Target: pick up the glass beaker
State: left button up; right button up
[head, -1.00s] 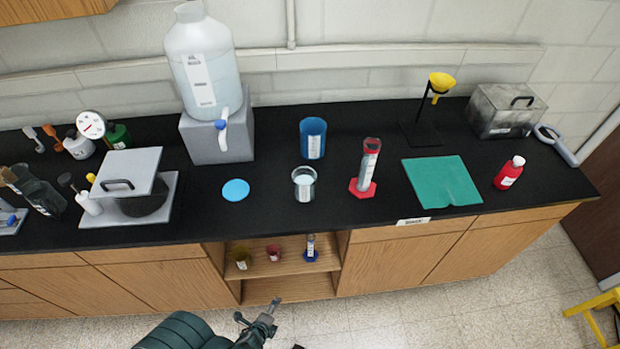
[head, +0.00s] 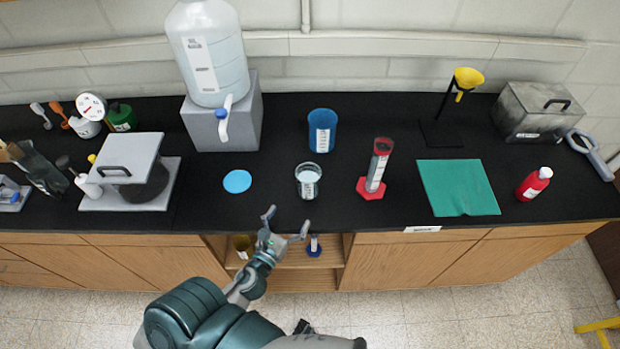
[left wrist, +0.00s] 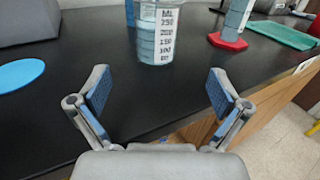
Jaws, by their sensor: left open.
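The glass beaker (head: 308,181) stands upright near the front of the black bench, with pale contents and a white label. In the left wrist view the beaker (left wrist: 157,35) shows its printed volume scale, beyond and between my fingers, its top cut off by the frame. My left gripper (head: 287,222) is open and empty at the bench's front edge, in front of and a little left of the beaker. Its spread fingers also show in the left wrist view (left wrist: 158,92), apart from the beaker. My right gripper cannot be made out in the head view.
A blue cup (head: 322,131) stands just behind the beaker. A cylinder on a red base (head: 371,188) stands to its right, and a flat blue disc (head: 237,181) lies to its left. A green mat (head: 458,187) lies farther right. Bench between disc and beaker is clear.

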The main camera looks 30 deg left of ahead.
aim_at(303, 191)
pick_arm(q)
jog(key=w, duration=0.4)
jog(key=w+p, duration=0.1)
jog(key=w, duration=0.3)
jog(key=shift+a+r, duration=0.15)
jog(key=shift+a, duration=0.05)
jog(key=shift+w+a+p, duration=0.35)
jog(key=shift+w, duration=0.2)
jog(key=w, duration=0.3)
jog(key=shift+w+a+p, duration=0.25)
jog(key=shift+p, duration=0.15)
jog(key=shift+w+d, duration=0.15)
jog(key=shift+w, duration=0.35)
jog(key=shift+s, duration=0.1)
jog(key=shift+c, duration=0.5)
jog(key=c, duration=1.2)
pick_arm(e)
jog(key=r, duration=0.1)
jog(key=s+d+r, duration=0.1)
jog(key=r, duration=0.1)
jog(key=shift+s+d, duration=0.2)
jog(key=shift+s, duration=0.05)
